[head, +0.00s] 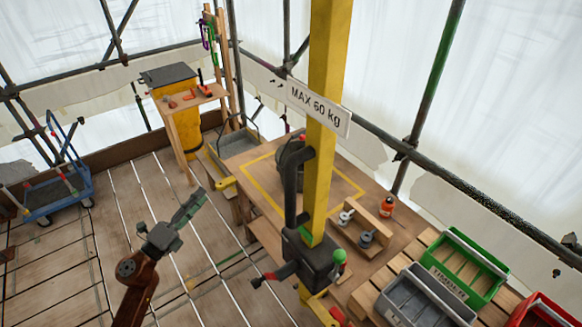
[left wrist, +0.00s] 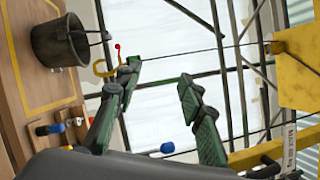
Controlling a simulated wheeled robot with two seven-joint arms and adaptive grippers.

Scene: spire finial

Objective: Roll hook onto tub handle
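The dark tub (left wrist: 60,42) stands on the table in the left wrist view, its thin handle (left wrist: 103,37) tilted out to one side. The yellow hook (left wrist: 103,68) hangs on a thin cable beside the tub, close to one fingertip; I cannot tell whether they touch. My left gripper (left wrist: 160,84) has its green fingers spread with nothing between them. In the head view my left gripper (head: 188,208) is over the floor left of the table, and the tub (head: 288,165) is partly hidden behind the yellow post. I cannot make out the hook there. My right gripper is not in view.
The yellow post (head: 328,75) with its dark winch (head: 310,258) stands in front of the table (head: 240,160). A wooden rack (head: 372,222), green bin (head: 465,265) and grey bin (head: 420,300) lie right. A blue trolley (head: 60,190) stands left. Floor around my left gripper is clear.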

